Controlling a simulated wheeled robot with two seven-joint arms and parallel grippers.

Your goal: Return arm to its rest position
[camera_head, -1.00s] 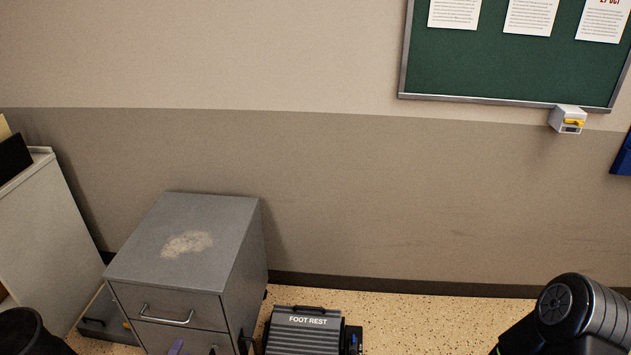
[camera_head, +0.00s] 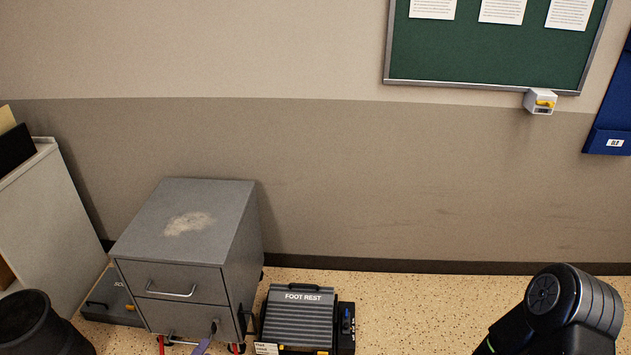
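A part of my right arm (camera_head: 565,310) shows as a black rounded joint at the lower right. A dark part of my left arm (camera_head: 38,325) shows at the lower left corner. Neither gripper is in the picture, so I cannot see whether they hold anything.
A grey two-drawer cabinet (camera_head: 205,215) stands at the left against the wall. A foot rest (camera_head: 300,318) lies on the speckled floor (camera_head: 420,300) beside it. A pale cabinet (camera_head: 45,220) is at the far left. A green notice board (camera_head: 480,55) and a blue holder (camera_head: 612,115) hang at the right.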

